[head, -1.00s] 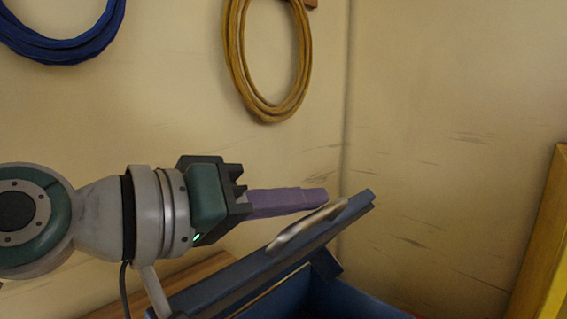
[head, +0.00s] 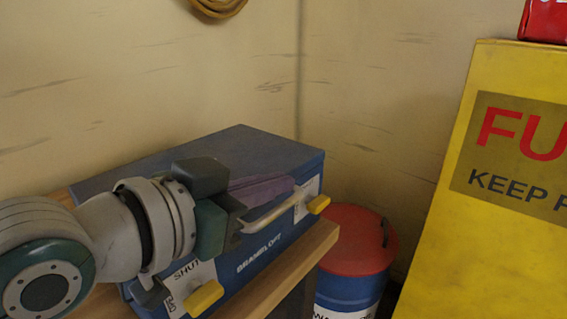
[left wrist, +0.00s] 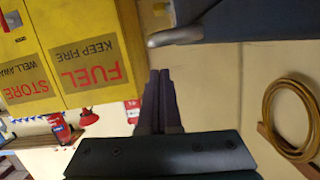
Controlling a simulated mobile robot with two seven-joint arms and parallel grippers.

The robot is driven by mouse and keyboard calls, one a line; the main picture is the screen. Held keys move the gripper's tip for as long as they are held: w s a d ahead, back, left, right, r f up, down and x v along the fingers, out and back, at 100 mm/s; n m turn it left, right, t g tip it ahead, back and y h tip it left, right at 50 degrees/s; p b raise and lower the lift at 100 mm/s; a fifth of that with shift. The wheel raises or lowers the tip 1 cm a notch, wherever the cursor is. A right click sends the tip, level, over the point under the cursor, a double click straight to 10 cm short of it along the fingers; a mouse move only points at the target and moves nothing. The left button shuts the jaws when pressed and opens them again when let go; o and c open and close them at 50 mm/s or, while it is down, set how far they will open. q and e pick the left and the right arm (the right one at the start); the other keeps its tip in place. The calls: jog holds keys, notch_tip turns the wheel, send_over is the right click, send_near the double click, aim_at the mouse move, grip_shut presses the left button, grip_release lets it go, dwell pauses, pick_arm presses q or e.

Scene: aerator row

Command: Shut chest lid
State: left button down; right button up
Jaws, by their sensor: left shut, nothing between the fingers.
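The blue chest (head: 262,246) stands on a wooden bench in the head view. Its lid (head: 235,148) lies down flat on the body, and no gap shows along the part of the seam I can see. A pale bar handle (head: 268,217) and two yellow latches, one right (head: 318,204) and one left (head: 203,298), are on its front. My left gripper (head: 290,187) is shut and empty, its purple fingers over the lid's front edge by the handle; I cannot tell if they touch. My arm hides part of the chest. In the left wrist view the fingers (left wrist: 160,100) are together.
The wooden bench (head: 318,245) ends just in front of the chest. A blue drum with a red lid (head: 350,240) stands right of it. A yellow fuel cabinet (head: 480,90) fills the right side. A coiled hose (left wrist: 290,118) hangs on the wall.

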pick_arm(q)
jog(key=shift+d+f+b, duration=0.1)
jog(key=shift+f+b, duration=0.45)
jog(key=shift+f, duration=0.75)
pick_arm(e)
jog(key=shift+s+d+f, duration=0.1)
jog(key=shift+s+f, duration=0.1)
jog(key=shift+f, duration=0.65)
pick_arm(q)
jog(key=shift+s+f, duration=0.1)
jog(key=s+a+r+p, duration=0.5)
jog(key=s+r, duration=0.2)
jog(key=s, duration=0.1)
jog(key=s+a+f+n+g+y+p, duration=0.3)
jog(key=s+a+g+y, duration=0.15)
jog(key=s, duration=0.55)
jog(key=s+a+f+n+g+y+p, duration=0.35)
jog(key=s+a+y, duration=0.2)
jog(key=s, duration=0.35)
notch_tip(320, 180, up, 38)
jog(key=h+p, duration=0.1)
jog(key=p, duration=3.5)
jog(key=shift+w+g, duration=0.3)
pick_arm(e)
notch_tip(320, 180, up, 48)
jog(key=shift+s+d+f, duration=0.15)
jog(key=shift+s+d, duration=0.05)
jog(key=shift+s, duration=0.25)
pick_arm(q)
jog(key=shift+a, duration=0.1)
